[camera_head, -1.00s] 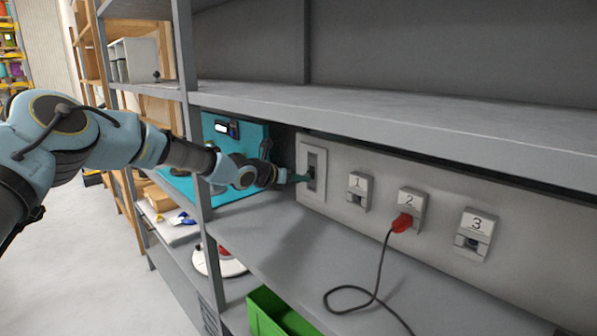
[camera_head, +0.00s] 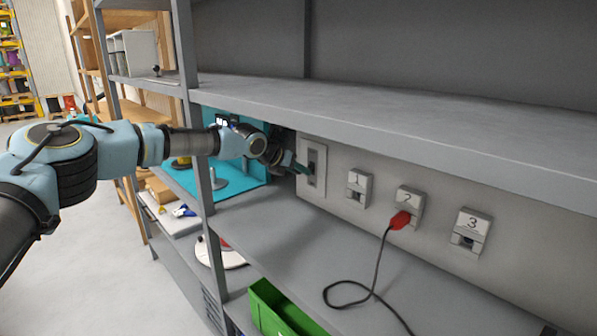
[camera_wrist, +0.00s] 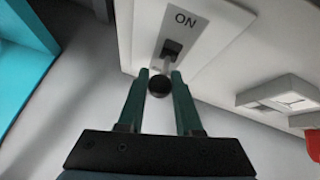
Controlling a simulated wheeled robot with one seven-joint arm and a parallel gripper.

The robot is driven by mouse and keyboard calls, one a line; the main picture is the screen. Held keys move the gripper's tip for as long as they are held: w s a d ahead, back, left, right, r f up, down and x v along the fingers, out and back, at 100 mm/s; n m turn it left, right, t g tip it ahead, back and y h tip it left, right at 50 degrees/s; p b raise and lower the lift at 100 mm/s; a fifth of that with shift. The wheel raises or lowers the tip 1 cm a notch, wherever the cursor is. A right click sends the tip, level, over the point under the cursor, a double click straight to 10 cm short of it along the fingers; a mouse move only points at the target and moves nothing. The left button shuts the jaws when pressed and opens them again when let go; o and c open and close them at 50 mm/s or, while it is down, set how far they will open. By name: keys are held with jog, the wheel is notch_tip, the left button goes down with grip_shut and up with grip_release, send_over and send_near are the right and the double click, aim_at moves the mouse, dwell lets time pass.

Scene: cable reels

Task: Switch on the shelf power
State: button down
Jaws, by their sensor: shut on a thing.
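The power switch is a pale plate (camera_head: 313,172) on the shelf's back panel, left of the numbered sockets. The wrist view shows its plate (camera_wrist: 203,38) marked ON, with a short lever ending in a black ball knob (camera_wrist: 159,87). My gripper (camera_head: 304,169) is at the plate in the head view. In the wrist view its two green fingers (camera_wrist: 160,75) stand on either side of the lever and are shut on it. The head view hides the lever behind the fingers. I cannot tell whether the lever is fully at ON.
Sockets 1 (camera_head: 358,189), 2 (camera_head: 411,205) and 3 (camera_head: 470,233) line the panel. A red plug (camera_head: 400,220) with a dark cable is in socket 2. A grey shelf post (camera_head: 188,130) stands near my arm. A green bin (camera_head: 283,312) is below.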

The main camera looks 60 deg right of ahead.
jog(key=c, duration=0.6)
grip_release()
jog(key=w+a+r+b, duration=0.1)
jog(key=a+b, duration=0.2)
jog(key=a, duration=0.5)
jog(key=w+a+r+b, duration=0.2)
jog(key=a+b, duration=0.2)
jog(key=a, duration=0.3)
jog(key=shift+a, duration=0.4)
